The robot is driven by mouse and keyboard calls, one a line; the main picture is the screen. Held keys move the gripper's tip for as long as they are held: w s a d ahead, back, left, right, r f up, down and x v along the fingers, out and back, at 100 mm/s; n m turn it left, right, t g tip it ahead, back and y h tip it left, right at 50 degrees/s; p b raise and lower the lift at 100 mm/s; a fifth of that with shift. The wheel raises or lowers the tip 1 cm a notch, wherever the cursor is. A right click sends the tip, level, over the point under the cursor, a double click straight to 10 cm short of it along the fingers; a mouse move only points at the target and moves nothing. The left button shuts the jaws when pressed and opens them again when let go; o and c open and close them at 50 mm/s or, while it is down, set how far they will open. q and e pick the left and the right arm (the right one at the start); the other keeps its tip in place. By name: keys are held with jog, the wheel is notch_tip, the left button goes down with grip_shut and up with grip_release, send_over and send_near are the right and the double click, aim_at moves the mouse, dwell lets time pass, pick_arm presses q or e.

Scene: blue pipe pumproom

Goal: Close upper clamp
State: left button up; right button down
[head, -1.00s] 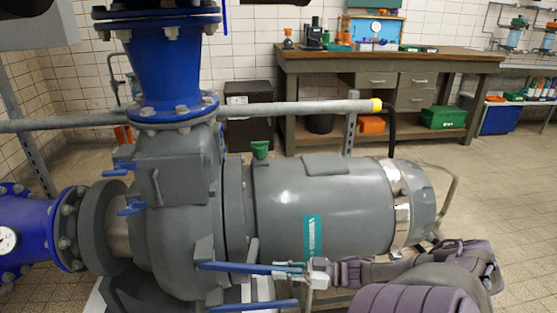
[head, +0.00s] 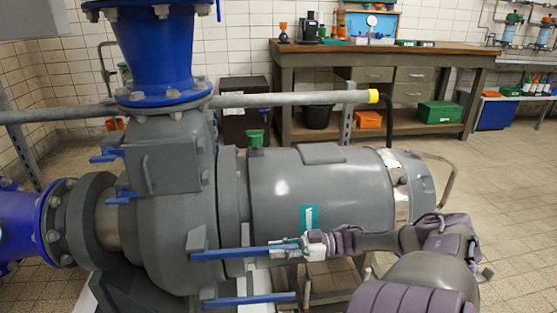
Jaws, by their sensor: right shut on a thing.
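The grey pump (head: 165,225) fills the left and middle of the head view. Two long blue clamp handles stick out to the right from its front. The upper clamp handle (head: 232,254) slopes slightly up toward its right end. The lower clamp handle (head: 245,299) runs roughly parallel below it. My right gripper (head: 284,247) comes in from the right and is shut on the upper handle near its outer end. The fingers hide part of that end. My left gripper is not in view.
Two short blue handles, one upper (head: 107,156) and one lower (head: 121,198), are on the pump's left side. A grey motor (head: 310,190) lies just behind my right gripper. A horizontal grey pipe (head: 300,99) runs behind. Open tiled floor (head: 500,190) is at right.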

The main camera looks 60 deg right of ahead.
jog(key=shift+f, duration=0.1)
jog(key=c, duration=1.1)
grip_release()
jog(key=v, duration=1.2)
